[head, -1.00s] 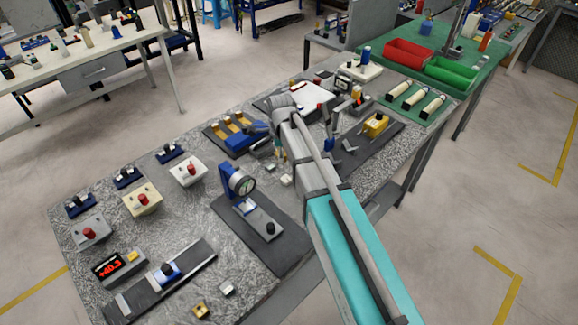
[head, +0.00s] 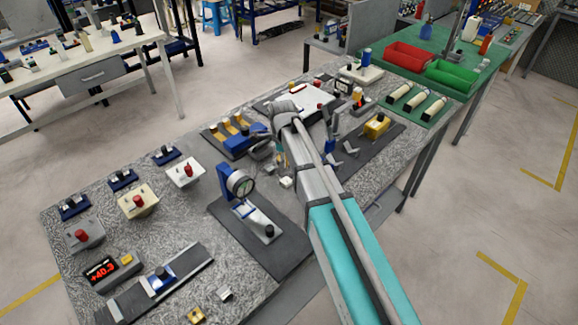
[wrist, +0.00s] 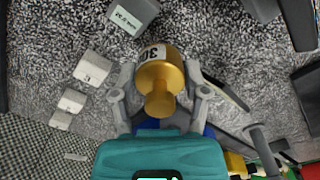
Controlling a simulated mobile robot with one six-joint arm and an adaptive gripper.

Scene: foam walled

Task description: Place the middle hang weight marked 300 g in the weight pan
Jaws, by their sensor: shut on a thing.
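In the wrist view, a brass weight (wrist: 160,75) with a round knob sits between the fingers of my gripper (wrist: 160,84). The fingers are shut on it from both sides. A white label on it reads "30", with the rest of the marking cut off. In the head view my gripper (head: 281,160) is low over the middle of the speckled bench, partly hidden by my own arm. I cannot make out the weight pan for certain in either view.
Small pale blocks (wrist: 92,68) and a grey block marked 25.0 mm (wrist: 133,14) lie near my gripper. A dial gauge stand (head: 238,186) stands left of my arm. A yellow device (head: 376,126) is to the right. Bare bench (head: 160,222) shows at left.

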